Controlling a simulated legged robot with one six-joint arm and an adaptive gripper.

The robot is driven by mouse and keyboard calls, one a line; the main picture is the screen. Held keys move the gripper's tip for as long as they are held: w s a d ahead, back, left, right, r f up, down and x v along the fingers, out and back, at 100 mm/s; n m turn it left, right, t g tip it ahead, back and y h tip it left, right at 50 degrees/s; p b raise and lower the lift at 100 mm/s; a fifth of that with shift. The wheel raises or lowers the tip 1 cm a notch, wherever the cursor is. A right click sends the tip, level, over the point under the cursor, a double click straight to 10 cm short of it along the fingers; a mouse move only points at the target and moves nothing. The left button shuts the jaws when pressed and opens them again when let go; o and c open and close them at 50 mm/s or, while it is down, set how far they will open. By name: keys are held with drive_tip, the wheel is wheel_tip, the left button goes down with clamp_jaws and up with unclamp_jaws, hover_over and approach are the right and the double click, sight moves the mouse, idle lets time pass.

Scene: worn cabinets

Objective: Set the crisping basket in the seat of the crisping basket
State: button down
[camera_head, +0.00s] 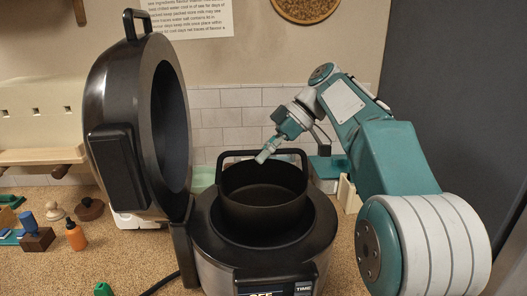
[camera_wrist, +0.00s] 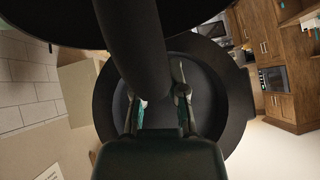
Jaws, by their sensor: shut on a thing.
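The crisping basket (camera_head: 262,205) is a black round pot with a tall loop handle (camera_head: 235,153). It stands upright over the middle of the black cooker base (camera_head: 320,225), inside its ring-shaped top, with its rim well above the ring. The seat is hidden beneath the basket, so I cannot tell whether the bottom touches it. My gripper (camera_head: 265,154) is shut on the handle's top bar, reaching in from the upper right. In the wrist view my fingers (camera_wrist: 161,105) close around a dark bar (camera_wrist: 132,50), with a dark round ring (camera_wrist: 238,100) behind.
The cooker's heavy lid (camera_head: 115,130) stands open at the left, close to the basket. A wooden rack (camera_head: 40,156) is on the left wall. An orange bottle (camera_head: 75,236) and small wooden pieces (camera_head: 37,237) lie on the speckled counter at left. A tiled wall is behind.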

drive_tip(key=shift+f, duration=6.55)
drive_tip(key=c, duration=0.6)
unclamp_jaws()
drive_tip(key=shift+f, duration=0.1)
